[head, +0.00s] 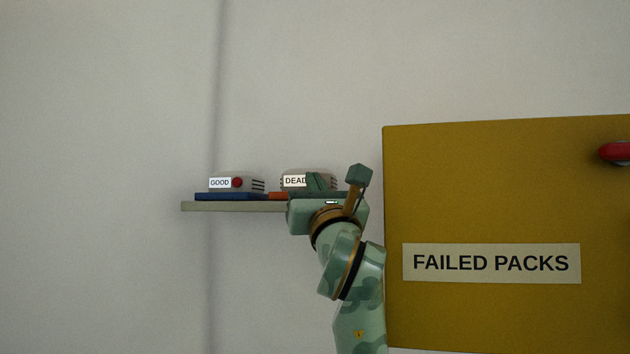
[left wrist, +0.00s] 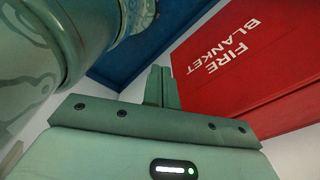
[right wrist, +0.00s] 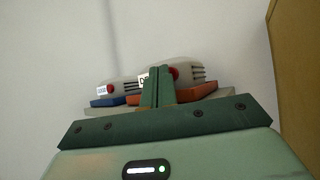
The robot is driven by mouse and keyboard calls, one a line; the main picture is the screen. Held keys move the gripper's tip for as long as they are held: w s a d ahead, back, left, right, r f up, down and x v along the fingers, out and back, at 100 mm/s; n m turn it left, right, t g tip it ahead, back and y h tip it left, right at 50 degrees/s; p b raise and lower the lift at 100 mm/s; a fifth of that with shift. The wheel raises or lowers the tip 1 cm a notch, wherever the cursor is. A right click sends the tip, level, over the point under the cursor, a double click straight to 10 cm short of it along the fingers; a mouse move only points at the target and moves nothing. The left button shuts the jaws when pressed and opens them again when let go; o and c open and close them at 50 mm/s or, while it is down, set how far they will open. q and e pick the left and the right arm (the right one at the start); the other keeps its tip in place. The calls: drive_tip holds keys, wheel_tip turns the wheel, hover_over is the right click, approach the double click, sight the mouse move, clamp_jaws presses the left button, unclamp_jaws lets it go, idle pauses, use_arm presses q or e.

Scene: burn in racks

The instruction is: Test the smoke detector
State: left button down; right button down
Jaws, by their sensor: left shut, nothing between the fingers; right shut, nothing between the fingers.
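Two grey units stand side by side on a small wall shelf (head: 235,206). The left unit (head: 253,185) is labelled GOOD, has a red button and sits on a blue base. The right unit (head: 294,181) is labelled DEAD and sits on an orange base. My right gripper (head: 314,181) is shut and empty in front of the DEAD unit, covering part of its label. In the right wrist view its fingers (right wrist: 157,87) overlap this unit, just left of its red button (right wrist: 174,73); I cannot tell whether they touch. My left gripper (left wrist: 161,87) is shut and empty.
A large yellow cabinet (head: 480,190) labelled FAILED PACKS stands close right of my right arm, with a red part (head: 615,152) on it. In the left wrist view a red FIRE BLANKET box (left wrist: 265,60) and a blue surface (left wrist: 150,48) are near. The wall left of the shelf is bare.

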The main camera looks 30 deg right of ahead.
drive_tip(key=shift+s+a, duration=0.1)
idle(0.3)
drive_tip(key=shift+s+a, duration=0.6)
drive_tip(key=shift+a, duration=0.1)
drive_tip(key=s+a, duration=0.3)
drive_tip(key=shift+s+a, duration=0.1)
drive_tip(key=shift+a, duration=0.25)
idle(0.8)
